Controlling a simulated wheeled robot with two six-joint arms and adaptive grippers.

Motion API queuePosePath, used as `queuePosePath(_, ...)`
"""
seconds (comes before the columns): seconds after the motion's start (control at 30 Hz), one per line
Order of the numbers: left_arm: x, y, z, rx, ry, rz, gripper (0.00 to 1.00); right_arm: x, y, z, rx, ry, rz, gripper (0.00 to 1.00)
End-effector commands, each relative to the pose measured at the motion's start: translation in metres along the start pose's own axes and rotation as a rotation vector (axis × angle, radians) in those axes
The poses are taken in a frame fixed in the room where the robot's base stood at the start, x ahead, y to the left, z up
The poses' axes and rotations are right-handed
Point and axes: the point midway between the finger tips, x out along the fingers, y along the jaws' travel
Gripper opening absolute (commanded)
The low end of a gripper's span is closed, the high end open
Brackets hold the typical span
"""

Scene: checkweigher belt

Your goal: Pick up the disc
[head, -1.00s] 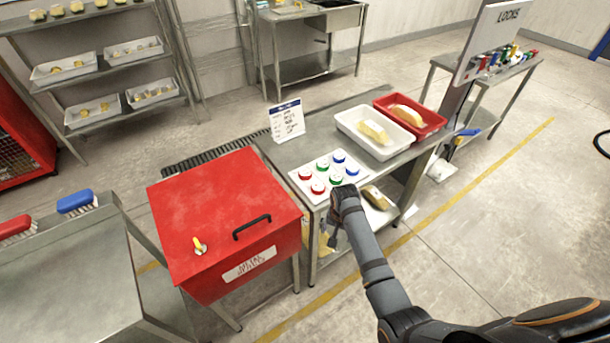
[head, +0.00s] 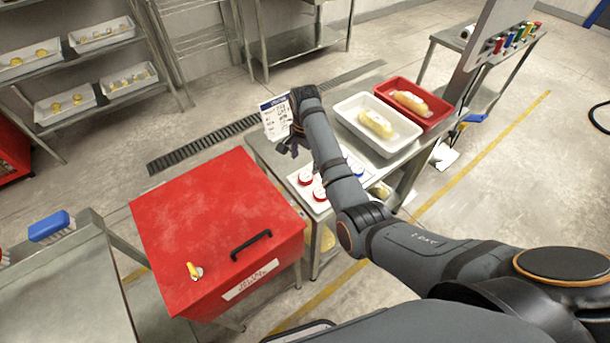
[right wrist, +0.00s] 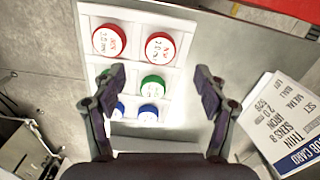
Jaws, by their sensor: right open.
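A white tray (right wrist: 128,16) holds several round discs in two columns. In the right wrist view a red disc (right wrist: 109,40) and a second red disc (right wrist: 160,47) lie at the top, a green disc (right wrist: 153,85) below, and blue discs (right wrist: 148,113) lowest. My left-hand finger there partly hides discs in the other column. In the head view the red discs (head: 306,176) show beside my right arm, which covers much of the tray. My right gripper (head: 286,147) is open and empty above the table, near the tray's far side. My left gripper is out of view.
A job card (head: 276,118) stands close to my right gripper, also seen in the wrist view (right wrist: 290,125). A white tub (head: 345,108) and a red tub (head: 440,108) sit right of my arm. A red box (head: 205,225) stands left.

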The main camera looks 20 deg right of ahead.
Motion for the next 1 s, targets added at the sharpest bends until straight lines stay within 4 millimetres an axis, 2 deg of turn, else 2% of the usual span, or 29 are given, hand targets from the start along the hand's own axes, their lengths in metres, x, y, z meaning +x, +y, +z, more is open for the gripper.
queuePosePath(0.07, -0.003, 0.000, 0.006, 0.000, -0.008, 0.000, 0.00, 0.010, 0.000, 0.000, 0.000, 0.000, 0.001, 0.73)
queuePosePath(0.17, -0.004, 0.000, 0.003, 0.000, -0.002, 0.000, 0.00, 0.018, 0.000, 0.000, 0.000, 0.001, -0.002, 0.73)
queuePosePath(0.3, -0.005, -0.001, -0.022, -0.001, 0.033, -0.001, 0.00, 0.022, 0.001, 0.000, -0.001, 0.000, -0.001, 0.73)
queuePosePath(0.43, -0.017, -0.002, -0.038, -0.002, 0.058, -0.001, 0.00, 0.041, 0.004, 0.002, -0.001, -0.001, 0.003, 0.73)
queuePosePath(0.6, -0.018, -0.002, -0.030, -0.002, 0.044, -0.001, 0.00, 0.067, 0.004, 0.002, -0.001, 0.000, 0.000, 0.73)
queuePosePath(0.73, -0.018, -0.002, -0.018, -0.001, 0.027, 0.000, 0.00, 0.072, 0.004, 0.002, -0.001, 0.001, -0.003, 0.73)
queuePosePath(0.87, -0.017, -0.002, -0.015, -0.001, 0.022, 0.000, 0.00, 0.072, 0.003, 0.002, -0.001, 0.001, -0.003, 0.73)
queuePosePath(1.0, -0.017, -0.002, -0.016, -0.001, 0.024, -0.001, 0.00, 0.072, 0.003, 0.002, -0.001, 0.001, -0.003, 0.54)
